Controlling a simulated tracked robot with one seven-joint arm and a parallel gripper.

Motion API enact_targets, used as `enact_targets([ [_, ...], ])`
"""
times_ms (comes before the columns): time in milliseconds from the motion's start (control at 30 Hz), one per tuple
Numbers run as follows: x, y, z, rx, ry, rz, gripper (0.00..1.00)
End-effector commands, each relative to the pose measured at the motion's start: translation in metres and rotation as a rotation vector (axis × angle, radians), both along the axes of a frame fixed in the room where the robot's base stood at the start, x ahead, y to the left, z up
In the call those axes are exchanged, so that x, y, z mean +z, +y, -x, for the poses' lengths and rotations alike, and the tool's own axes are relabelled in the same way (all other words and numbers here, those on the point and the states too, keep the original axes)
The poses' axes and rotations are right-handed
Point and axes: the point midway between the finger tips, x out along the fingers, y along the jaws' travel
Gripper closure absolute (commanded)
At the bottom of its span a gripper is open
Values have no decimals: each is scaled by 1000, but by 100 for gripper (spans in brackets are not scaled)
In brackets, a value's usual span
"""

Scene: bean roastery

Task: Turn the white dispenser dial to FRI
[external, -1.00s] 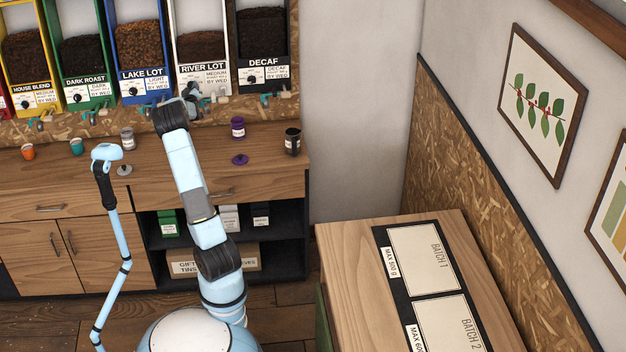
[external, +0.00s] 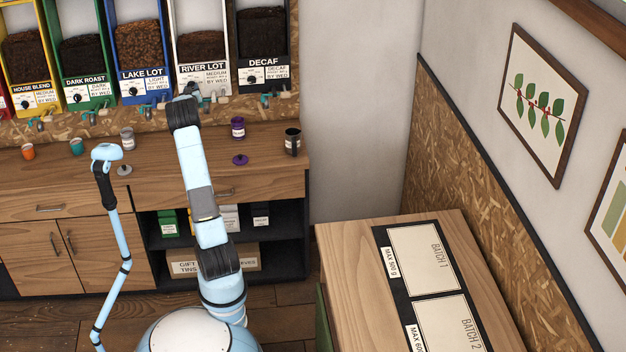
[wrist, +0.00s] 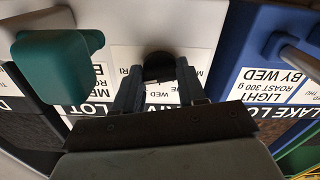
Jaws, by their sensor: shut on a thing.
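The white River Lot dispenser (external: 203,50) stands in the row of bean dispensers on the back counter. In the wrist view its white front (wrist: 185,30) shows upside down. My gripper (wrist: 158,84) has its fingers on either side of the black dial knob (wrist: 158,66) and is shut on it. Day letters show partly around the knob; its pointer cannot be read. In the external view my gripper (external: 191,92) is at the dispenser's lower front, and my arm hides the dial.
The blue Lake Lot dispenser (external: 140,45) stands left of the white one, the black Decaf dispenser (external: 263,50) right. A teal tap handle (wrist: 58,65) is close to my fingers in the wrist view.

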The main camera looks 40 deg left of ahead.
Motion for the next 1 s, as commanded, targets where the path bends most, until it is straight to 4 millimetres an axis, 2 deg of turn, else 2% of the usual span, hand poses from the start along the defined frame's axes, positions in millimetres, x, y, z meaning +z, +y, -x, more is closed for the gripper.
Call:
enact_targets([
  [200,-2,0,0,0,2,3,90],
  [233,-2,0,0,0,2,3,57],
  [467,-1,0,0,0,0,1,35],
  [767,0,-2,1,0,0,1,34],
  [1000,0,-21,21,0,1,1,34],
])
